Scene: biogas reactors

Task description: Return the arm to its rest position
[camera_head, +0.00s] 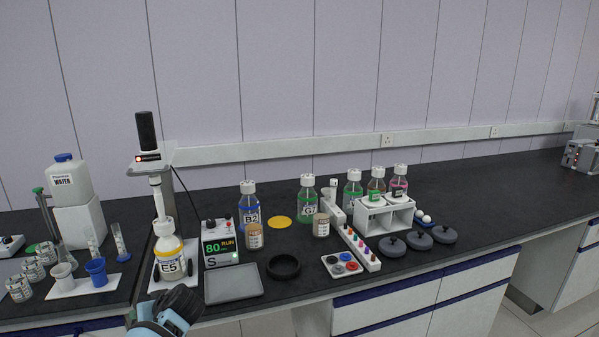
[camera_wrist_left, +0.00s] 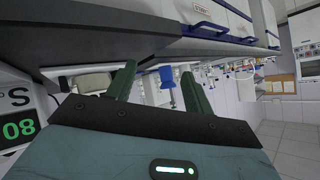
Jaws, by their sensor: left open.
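My left gripper (camera_wrist_left: 158,90) shows in the left wrist view with its two green fingers apart and nothing between them. In the head view part of my left arm (camera_head: 172,312) shows at the bottom edge, in front of the bench; its fingers cannot be made out there. It is just below the yellow bottle E5 (camera_head: 170,266) and the grey tray (camera_head: 234,285), apart from them as far as I can tell. My right gripper is in neither view.
The dark bench (camera_head: 480,195) holds a stirrer display reading 80 RUN (camera_head: 219,247), bottle B2 (camera_head: 249,209), bottle G7 (camera_head: 306,203), a white bottle rack (camera_head: 384,218), black lids (camera_head: 419,240) and a water jug (camera_head: 72,182). The bench's right part is mostly clear.

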